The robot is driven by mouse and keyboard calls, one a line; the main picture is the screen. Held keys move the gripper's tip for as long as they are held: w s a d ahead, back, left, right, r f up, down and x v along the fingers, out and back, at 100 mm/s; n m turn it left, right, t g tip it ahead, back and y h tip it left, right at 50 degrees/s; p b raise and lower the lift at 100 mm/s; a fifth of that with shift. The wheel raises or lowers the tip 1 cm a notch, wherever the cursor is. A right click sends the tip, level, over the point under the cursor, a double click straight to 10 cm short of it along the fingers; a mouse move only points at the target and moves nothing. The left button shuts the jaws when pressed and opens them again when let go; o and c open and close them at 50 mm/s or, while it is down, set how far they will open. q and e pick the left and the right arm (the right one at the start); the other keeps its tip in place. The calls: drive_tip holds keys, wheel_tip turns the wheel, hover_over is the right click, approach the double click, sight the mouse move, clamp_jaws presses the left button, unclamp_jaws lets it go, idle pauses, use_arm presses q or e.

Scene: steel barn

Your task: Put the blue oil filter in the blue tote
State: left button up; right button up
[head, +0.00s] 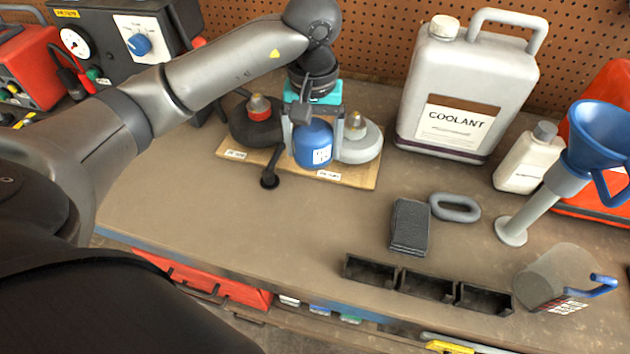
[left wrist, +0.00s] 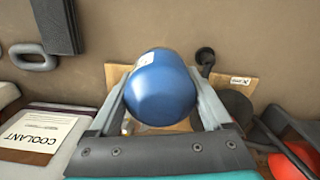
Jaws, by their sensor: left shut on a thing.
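The blue oil filter (head: 313,146) is a short blue can with a white label. In the head view it is at the wooden board on the bench. My left gripper (head: 314,128) is shut on it from above, with one finger on each side. In the left wrist view the filter (left wrist: 160,88) sits between the two fingers of my left gripper (left wrist: 160,100). I cannot tell whether it touches the board. I cannot make out a blue tote in these views. My right gripper is not in view.
The wooden board (head: 235,150) carries a dark and a grey round part beside the filter. A coolant jug (head: 465,90), white bottle (head: 528,158) and blue funnel (head: 600,130) stand right. Black bins (head: 428,285) line the front edge. The bench's left front is clear.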

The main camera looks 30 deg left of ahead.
sight(314, 195)
use_arm(q)
wheel_tip(314, 195, down, 11)
drive_tip(key=shift+f+b, duration=0.2)
drive_tip(key=shift+b, duration=0.3)
drive_tip(key=shift+f, duration=0.1)
drive_tip(key=o, duration=1.3)
drive_tip(key=shift+f, duration=0.15)
drive_tip(key=shift+o, duration=1.3)
